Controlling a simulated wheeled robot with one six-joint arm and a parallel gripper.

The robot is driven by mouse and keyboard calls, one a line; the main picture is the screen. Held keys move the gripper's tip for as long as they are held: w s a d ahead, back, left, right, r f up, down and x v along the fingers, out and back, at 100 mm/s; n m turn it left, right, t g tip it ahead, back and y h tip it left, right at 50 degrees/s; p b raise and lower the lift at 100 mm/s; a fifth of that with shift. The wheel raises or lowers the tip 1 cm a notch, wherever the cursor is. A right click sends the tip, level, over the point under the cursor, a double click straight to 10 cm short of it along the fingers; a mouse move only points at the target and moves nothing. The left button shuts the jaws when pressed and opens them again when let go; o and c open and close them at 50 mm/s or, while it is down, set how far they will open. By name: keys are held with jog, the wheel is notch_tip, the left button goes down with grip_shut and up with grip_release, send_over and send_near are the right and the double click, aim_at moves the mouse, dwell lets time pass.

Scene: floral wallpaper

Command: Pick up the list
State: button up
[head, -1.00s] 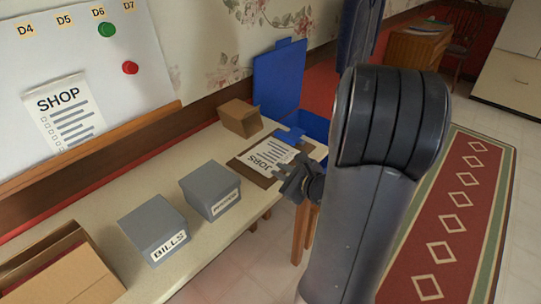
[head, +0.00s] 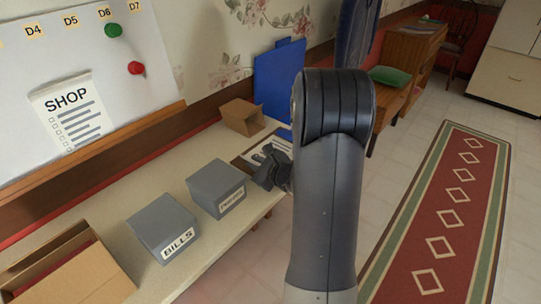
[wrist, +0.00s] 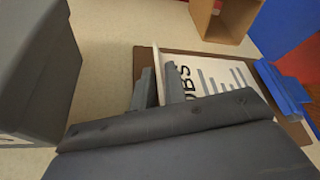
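The JOBS list (wrist: 205,80) is a white sheet with dark lettering and grey lines, lying over a brown clipboard (wrist: 195,56) with a blue clip (wrist: 285,92). In the head view the list (head: 264,154) is at the table's far end, partly hidden by my arm. My gripper (wrist: 160,82) is at the list's near edge. Its two dark fingers are close together, with the white paper edge between them, and look shut on it. Another list, marked SHOP (head: 70,112), hangs on the whiteboard.
Two grey boxes, one marked BILLS (head: 163,232) and one beside it (head: 216,187), stand on the table. An open cardboard box (head: 75,270) is at the near end and a small one (head: 241,116) at the back. The patterned rug (head: 455,195) is clear.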

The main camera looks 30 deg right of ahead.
grip_shut()
jog(key=shift+r, duration=0.3)
dwell(0.6)
